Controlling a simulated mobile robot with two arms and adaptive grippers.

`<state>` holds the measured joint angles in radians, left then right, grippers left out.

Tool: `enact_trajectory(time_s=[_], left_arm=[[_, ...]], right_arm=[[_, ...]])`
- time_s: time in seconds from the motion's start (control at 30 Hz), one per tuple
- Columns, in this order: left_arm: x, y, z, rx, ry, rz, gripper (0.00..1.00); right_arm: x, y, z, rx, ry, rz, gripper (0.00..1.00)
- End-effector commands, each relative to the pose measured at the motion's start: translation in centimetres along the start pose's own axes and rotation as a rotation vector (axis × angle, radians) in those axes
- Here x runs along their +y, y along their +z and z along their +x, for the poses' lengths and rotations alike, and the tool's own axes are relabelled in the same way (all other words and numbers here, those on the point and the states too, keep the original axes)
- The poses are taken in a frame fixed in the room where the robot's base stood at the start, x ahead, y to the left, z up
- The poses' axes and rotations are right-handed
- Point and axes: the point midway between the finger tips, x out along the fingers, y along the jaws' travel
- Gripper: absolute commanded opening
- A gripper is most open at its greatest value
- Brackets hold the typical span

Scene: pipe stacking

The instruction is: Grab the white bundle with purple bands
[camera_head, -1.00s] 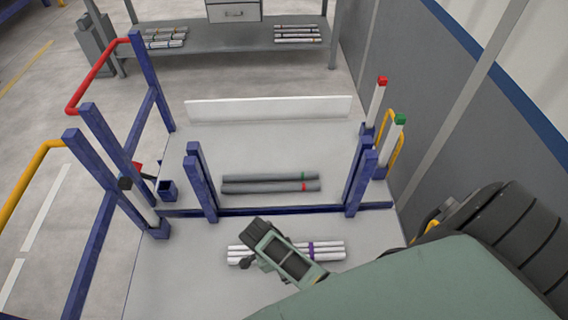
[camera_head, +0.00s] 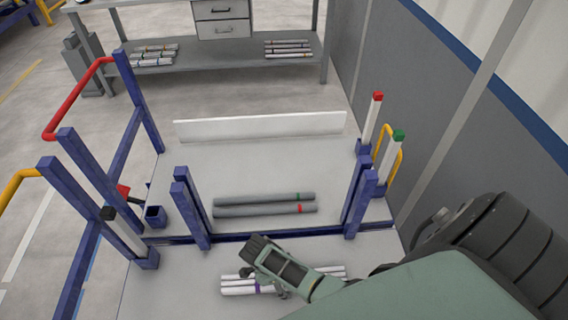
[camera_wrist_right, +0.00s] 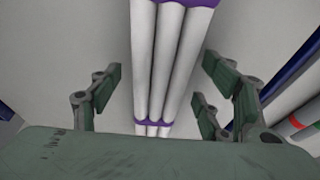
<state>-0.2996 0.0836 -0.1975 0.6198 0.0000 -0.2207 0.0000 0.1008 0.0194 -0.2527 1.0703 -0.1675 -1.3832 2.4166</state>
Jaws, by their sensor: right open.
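The white bundle with purple bands (camera_head: 240,288) lies on the near part of the grey platform in the head view, partly hidden by my right gripper. In the right wrist view the white bundle (camera_wrist_right: 168,60) runs lengthwise between the finger pairs, with one purple band at the top edge and another (camera_wrist_right: 153,122) lower down. My right gripper (camera_head: 262,262) is above the bundle in the head view. In the right wrist view the right gripper (camera_wrist_right: 160,95) is open, its fingers on both sides of the bundle with gaps. My left gripper is not in view.
Grey pipes with green and red bands (camera_head: 265,205) lie on the platform (camera_head: 250,165) beyond the blue posts (camera_head: 190,210). A white board (camera_head: 262,126) stands at its back. A shelf (camera_head: 215,52) behind holds more bundles. A grey wall (camera_head: 450,140) bounds the right.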

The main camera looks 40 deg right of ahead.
Motion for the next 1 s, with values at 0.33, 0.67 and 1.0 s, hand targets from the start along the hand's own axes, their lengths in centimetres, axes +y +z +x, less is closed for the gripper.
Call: enact_trajectory(time_s=[0.33,0.67,1.0], left_arm=[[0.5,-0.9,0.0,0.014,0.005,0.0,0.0],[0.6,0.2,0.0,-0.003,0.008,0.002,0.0],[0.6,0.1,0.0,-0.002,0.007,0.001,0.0]], right_arm=[[0.0,0.0,0.0,-0.001,-0.001,-0.001,0.56],[0.0,0.0,0.0,-0.001,-0.001,-0.001,0.27],[0.0,0.0,-0.1,-0.001,-0.001,-0.001,0.1]])
